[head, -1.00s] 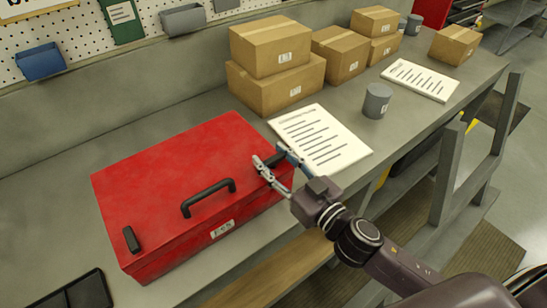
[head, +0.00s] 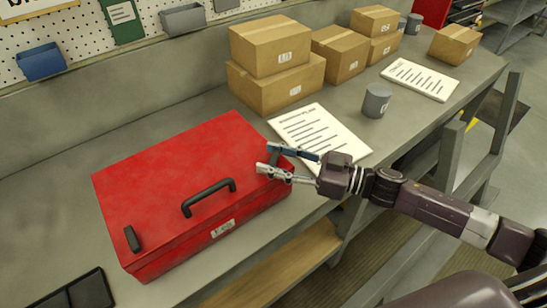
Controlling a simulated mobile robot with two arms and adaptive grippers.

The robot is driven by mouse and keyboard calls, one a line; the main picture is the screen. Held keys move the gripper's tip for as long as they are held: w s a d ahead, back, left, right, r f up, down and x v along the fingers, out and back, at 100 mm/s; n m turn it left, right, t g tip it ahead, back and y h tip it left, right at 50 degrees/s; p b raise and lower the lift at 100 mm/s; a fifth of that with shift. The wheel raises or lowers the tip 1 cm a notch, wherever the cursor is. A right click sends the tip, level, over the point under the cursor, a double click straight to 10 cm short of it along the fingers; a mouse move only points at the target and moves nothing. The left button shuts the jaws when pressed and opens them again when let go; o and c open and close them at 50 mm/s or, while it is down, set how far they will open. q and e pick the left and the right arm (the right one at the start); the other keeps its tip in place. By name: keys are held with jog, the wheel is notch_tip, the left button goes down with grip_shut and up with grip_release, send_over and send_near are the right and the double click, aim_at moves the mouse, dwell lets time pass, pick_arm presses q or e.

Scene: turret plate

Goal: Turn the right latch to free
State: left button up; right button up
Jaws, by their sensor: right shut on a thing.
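The red case (head: 165,175) lies on the grey workbench with its lid closed. A black handle (head: 209,196) is at the middle of its front. The left latch (head: 132,239), a short black bar, sits at the lid's front left corner. The right latch (head: 277,160) is at the lid's right end, mostly hidden between the fingers of my right gripper (head: 268,159). That gripper comes in from the right, its fingers on either side of the latch and shut on it. The latch's exact angle is hard to tell. My left gripper is not in view.
A printed sheet (head: 322,138) lies just behind my right gripper. Cardboard boxes (head: 275,85) and a grey cup (head: 376,100) stand farther back on the workbench (head: 60,215). A black tray (head: 80,292) is at the front left.

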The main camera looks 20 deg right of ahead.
jog(key=n+g+y+b, duration=0.1)
jog(key=g, duration=0.1)
jog(key=n+g+y+b, duration=0.1)
jog(key=n, duration=0.1)
jog(key=shift+w+d+f+g, duration=0.1)
jog(key=shift+w+f+g, duration=0.1)
jog(key=shift+g, duration=0.2)
jog(key=n+g+b, duration=0.3)
jog(key=g+b, duration=0.1)
jog(key=g, duration=0.1)
jog(key=n+g+b, duration=0.4)
jog(key=g+b, duration=0.1)
jog(key=g, duration=0.1)
jog(key=shift+s+f+y, duration=0.1)
jog(key=shift+y, duration=0.3)
jog(key=shift+r+n+g+h+b, duration=0.2)
jog(key=shift+n+g+h+b, duration=0.1)
jog(key=shift+n+g+b, duration=0.65)
jog(key=shift+s+m, duration=0.1)
jog(key=shift+m, duration=0.15)
jog(key=o, duration=1.2)
jog(key=shift+c, duration=0.2)
